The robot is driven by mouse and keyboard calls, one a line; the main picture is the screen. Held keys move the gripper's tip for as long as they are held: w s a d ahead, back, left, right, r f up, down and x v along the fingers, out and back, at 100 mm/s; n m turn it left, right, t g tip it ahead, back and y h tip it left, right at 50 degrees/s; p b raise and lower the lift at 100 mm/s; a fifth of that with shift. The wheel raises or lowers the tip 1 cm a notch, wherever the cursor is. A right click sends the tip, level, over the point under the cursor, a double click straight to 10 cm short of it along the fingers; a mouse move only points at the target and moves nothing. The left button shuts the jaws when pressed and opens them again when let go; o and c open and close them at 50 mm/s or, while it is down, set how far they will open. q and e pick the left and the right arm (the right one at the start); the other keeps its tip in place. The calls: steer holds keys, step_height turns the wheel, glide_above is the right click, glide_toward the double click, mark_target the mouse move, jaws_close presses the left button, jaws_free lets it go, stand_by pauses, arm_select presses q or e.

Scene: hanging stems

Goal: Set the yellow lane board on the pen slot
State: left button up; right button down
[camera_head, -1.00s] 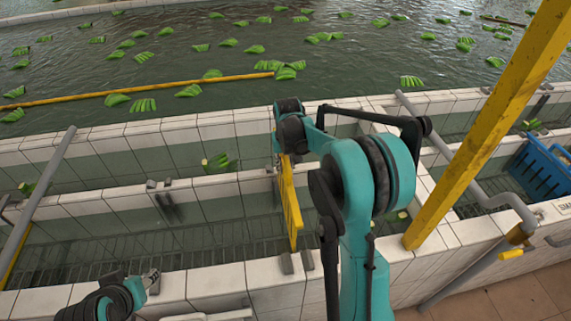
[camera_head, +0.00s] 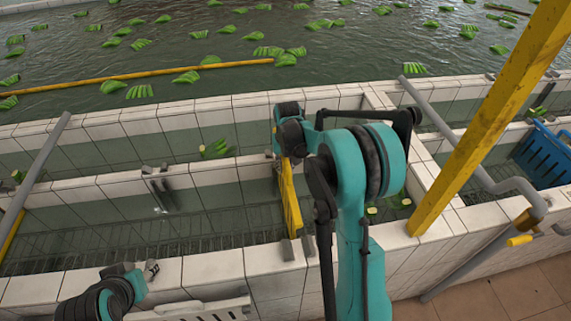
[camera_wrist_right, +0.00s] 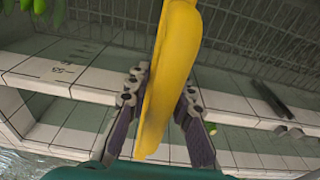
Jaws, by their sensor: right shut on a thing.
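The yellow lane board (camera_head: 290,203) hangs edge-on below my right gripper (camera_head: 287,150). In the right wrist view the board (camera_wrist_right: 172,70) stands between the two dark fingers of the right gripper (camera_wrist_right: 160,112), which is shut on it. The board's near end is just behind a pair of small grey brackets (camera_head: 288,250) on the front wall, which look like one side of the pen slot. The slot's far side is hidden behind my arm. I cannot tell whether the board touches the brackets.
White-tiled walls (camera_head: 215,172) divide water channels. A yellow slanted post (camera_head: 475,140) and grey pipe (camera_head: 480,178) stand right of my arm. A blue crate (camera_head: 545,155) is at far right. Green banana clusters (camera_head: 140,91) float in the pool behind, beside a yellow boom (camera_head: 150,75).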

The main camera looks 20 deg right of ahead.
step_height(320, 180, down, 12)
steer(key=b, duration=0.7)
steer(key=shift+f+b, duration=0.35)
steer(key=shift+b, duration=0.25)
stand_by(0.7)
jaws_free()
stand_by(0.3)
stand_by(0.4)
steer(key=shift+s+a+r+p, duration=0.1)
steer(key=shift+s+r+p, duration=0.1)
steer(key=shift+r+p, duration=1.15)
steer(key=shift+s+r+p, duration=0.2)
steer(key=shift+r+p, duration=0.5)
steer(key=shift+r, duration=1.3)
steer(key=shift+s+a+r+p, duration=0.1)
steer(key=shift+s+r+p, duration=0.1)
steer(key=shift+r+p, duration=1.15)
steer(key=shift+r+b, duration=0.3)
steer(key=shift+b, duration=0.05)
